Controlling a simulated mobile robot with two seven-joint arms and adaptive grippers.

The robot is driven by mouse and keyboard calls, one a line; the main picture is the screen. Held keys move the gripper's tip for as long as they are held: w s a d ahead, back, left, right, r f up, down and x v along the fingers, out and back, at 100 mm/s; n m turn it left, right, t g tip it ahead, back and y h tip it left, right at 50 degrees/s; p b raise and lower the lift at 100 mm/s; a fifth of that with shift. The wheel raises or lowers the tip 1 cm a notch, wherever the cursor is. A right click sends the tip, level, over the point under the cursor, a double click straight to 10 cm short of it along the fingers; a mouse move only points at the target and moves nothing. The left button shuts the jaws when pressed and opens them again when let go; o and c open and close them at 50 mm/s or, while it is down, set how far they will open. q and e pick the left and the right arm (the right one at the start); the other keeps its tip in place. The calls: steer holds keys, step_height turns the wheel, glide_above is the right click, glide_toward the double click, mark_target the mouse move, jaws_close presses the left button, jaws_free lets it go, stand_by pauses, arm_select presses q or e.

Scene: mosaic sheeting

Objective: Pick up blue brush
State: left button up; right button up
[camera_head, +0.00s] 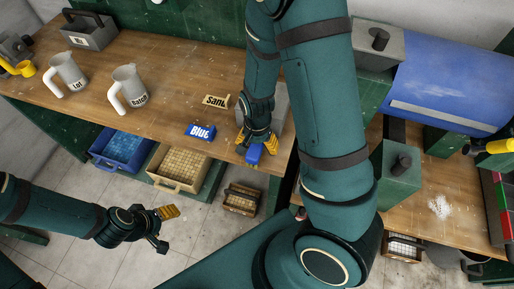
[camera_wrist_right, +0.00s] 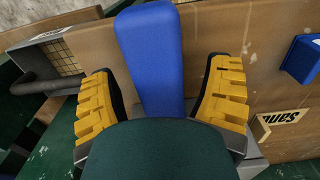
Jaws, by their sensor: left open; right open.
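The blue brush (camera_head: 254,155) shows only as a small blue piece at the front edge of the wooden bench, below my right gripper (camera_head: 257,141). In the right wrist view its long blue handle (camera_wrist_right: 150,50) lies between the two yellow fingers of my right gripper (camera_wrist_right: 163,72). The fingers are open, with a gap on both sides of the handle. The handle's near end is hidden behind the dark green part of my gripper. My left gripper (camera_head: 164,227) is open and empty, low over the floor at the left.
A blue block labelled Blue (camera_head: 201,131) and a tan block labelled Sand (camera_head: 215,101) stand left of my right gripper. Two white jugs (camera_head: 128,91) stand further left. Blue (camera_head: 122,149) and tan (camera_head: 180,167) bins sit below the bench (camera_head: 165,60).

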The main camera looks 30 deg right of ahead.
steer(key=shift+f, duration=0.3)
steer(key=c, duration=1.3)
steer(key=shift+c, duration=0.2)
steer(key=shift+r, duration=0.1)
steer(key=shift+w+r, duration=0.1)
steer(key=shift+r, duration=0.45)
step_height(320, 180, up, 17)
steer(key=p, duration=0.7)
steer(key=shift+f, duration=0.15)
